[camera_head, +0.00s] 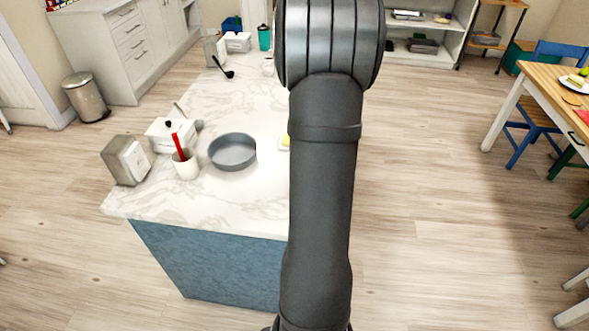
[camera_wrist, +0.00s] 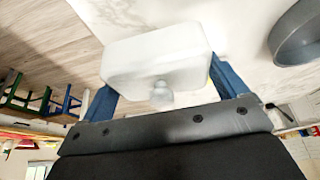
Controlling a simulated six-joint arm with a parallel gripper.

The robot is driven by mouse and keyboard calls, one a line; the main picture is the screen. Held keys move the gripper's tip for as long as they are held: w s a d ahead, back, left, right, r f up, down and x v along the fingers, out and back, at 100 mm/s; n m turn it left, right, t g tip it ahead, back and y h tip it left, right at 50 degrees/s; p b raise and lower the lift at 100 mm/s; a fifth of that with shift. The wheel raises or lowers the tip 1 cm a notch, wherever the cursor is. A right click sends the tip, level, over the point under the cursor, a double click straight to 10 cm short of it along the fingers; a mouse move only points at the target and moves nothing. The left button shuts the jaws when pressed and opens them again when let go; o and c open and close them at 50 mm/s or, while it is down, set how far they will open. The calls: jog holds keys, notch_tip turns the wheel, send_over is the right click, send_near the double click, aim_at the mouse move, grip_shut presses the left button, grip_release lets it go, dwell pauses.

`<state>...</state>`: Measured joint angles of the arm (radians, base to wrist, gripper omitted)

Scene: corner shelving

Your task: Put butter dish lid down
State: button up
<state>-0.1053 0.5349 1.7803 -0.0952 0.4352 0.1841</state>
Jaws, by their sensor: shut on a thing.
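The butter dish lid (camera_wrist: 155,55) is a white, rounded box-shaped cover with a round knob, seen in the wrist view. My gripper (camera_wrist: 157,80) is shut on it, with one blue finger at each end of the lid. The lid is over or near the marble counter; I cannot tell its height. In the head view a pale dish with yellow butter (camera_head: 286,140) shows partly at the left edge of my arm, which hides the rest. My gripper and the lid are hidden behind my arm there.
A grey round pan (camera_head: 233,151) stands left of the butter on the marble counter (camera_head: 225,205). Nearby are a white cup with a red utensil (camera_head: 185,165), a white lidded container (camera_head: 160,135) and a metal napkin holder (camera_head: 126,160). A black ladle (camera_head: 224,70) lies farther back.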

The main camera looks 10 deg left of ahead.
jog(key=a+f, duration=0.1)
jog(key=a, duration=0.1)
jog(key=w+a+f, duration=0.2)
jog(key=a, duration=0.1)
jog(key=shift+a+f, duration=0.3)
jog(key=shift+f, duration=2)
jog(key=shift+f, duration=0.1)
jog(key=o, duration=0.7)
jog(key=v, duration=1.2)
jog(key=shift+w, duration=0.1)
